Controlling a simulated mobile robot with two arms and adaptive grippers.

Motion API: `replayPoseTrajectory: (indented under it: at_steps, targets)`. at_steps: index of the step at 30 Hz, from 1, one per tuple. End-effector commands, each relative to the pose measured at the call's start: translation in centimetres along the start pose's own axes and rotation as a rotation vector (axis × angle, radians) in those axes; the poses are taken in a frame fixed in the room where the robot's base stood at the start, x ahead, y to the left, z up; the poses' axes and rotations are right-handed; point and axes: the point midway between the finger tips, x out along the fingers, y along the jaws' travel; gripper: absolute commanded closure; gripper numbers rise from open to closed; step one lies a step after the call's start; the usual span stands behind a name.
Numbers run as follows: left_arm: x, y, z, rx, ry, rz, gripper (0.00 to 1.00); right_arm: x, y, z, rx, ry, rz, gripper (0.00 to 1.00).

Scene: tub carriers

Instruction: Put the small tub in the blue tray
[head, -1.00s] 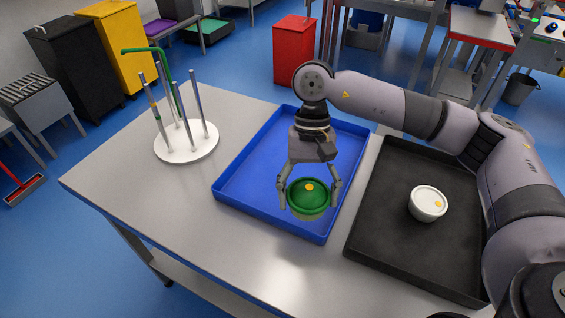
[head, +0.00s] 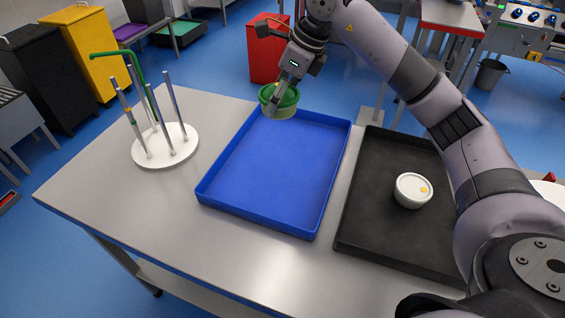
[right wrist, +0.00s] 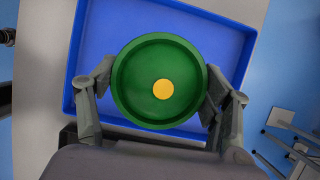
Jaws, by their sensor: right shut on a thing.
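My right gripper (head: 279,97) is shut on a round tub with a green lid (head: 286,96) and a yellow dot. It appears to hold this tub in the air around the far left edge of the blue tray (head: 207,200). The right wrist view shows a finger on each side of the green lid (right wrist: 137,107), with the blue tray behind it. The blue tray is empty. My left gripper is not in view.
A white round stand (head: 188,146) with several upright rods and a green hooked tube stands on the left of the metal table (head: 165,218). The table's front left is bare. A red bin (head: 266,62) stands on the floor behind.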

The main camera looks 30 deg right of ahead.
Motion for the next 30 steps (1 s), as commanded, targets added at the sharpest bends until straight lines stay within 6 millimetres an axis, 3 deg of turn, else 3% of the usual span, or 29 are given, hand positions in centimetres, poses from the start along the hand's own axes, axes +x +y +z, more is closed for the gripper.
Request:
replayPoseTrajectory:
  at_steps: [6, 10, 24, 30]
  targets:
    - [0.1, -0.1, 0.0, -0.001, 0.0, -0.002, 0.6, -1.2, -1.8, 0.4, 0.187, -0.001, -0.081, 0.62]
    - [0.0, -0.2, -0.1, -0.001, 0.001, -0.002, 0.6, -0.6, -2.0, 0.1, 0.222, 0.002, -0.093, 0.62]
    - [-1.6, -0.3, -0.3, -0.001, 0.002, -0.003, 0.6, 10.2, -1.9, -4.6, 0.224, 0.005, -0.09, 0.62]
    - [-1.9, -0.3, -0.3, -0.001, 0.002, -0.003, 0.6, 12.8, -2.0, -5.6, 0.221, 0.001, -0.092, 0.62]
